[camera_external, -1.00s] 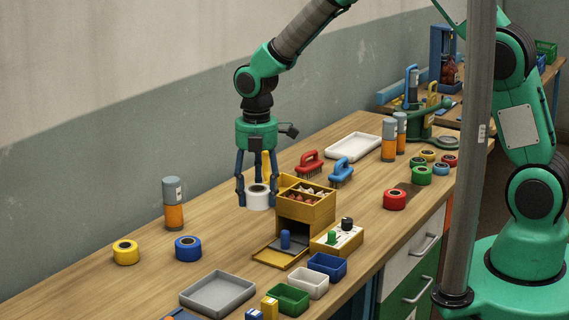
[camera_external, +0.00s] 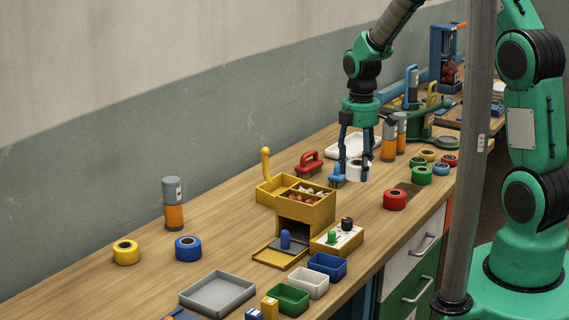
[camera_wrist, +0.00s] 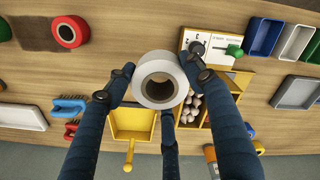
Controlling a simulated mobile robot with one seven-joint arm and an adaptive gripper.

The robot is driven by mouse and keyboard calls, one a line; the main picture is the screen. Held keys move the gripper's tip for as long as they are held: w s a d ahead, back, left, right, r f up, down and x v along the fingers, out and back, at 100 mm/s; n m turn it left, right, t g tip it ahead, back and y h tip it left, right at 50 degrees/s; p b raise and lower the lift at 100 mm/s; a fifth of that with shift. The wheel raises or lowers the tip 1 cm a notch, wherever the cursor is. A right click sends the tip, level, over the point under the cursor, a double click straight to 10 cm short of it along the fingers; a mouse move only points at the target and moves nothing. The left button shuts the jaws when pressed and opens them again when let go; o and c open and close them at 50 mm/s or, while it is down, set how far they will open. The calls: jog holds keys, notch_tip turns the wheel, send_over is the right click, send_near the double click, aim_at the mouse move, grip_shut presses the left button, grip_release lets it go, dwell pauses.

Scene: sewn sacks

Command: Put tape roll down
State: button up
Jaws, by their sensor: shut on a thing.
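The white tape roll (camera_external: 354,171) is between the fingers of my gripper (camera_external: 357,165), which is shut on it. In the wrist view the white tape roll (camera_wrist: 160,100) is gripped at its sides by the dark blue fingers (camera_wrist: 158,78), its hole facing the camera. It appears to be held above the table; the exact height is hard to tell. In the external view the fingers partly cover it, and it overlaps the blue brush (camera_external: 336,178).
A dark patch (camera_external: 409,187) lies on the table (camera_external: 372,215) beside a red tape roll (camera_external: 395,200); the patch (camera_wrist: 30,30) also shows in the wrist view. Several coloured rolls, orange bottles (camera_external: 388,148) and a white tray (camera_external: 347,143) stand nearby. The yellow box (camera_external: 308,211) is front left.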

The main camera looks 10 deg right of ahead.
jog(key=d+m, duration=0.2)
jog(key=d, duration=0.4)
jog(key=f, duration=1.1)
jog(key=shift+w, duration=0.2)
send_over(347, 207)
jog(key=shift+d+f, duration=0.1)
jog(key=shift+f, duration=0.7)
jog(key=shift+f, duration=1.75)
jog(key=shift+f+b, duration=0.15)
jog(key=shift+b, duration=0.2)
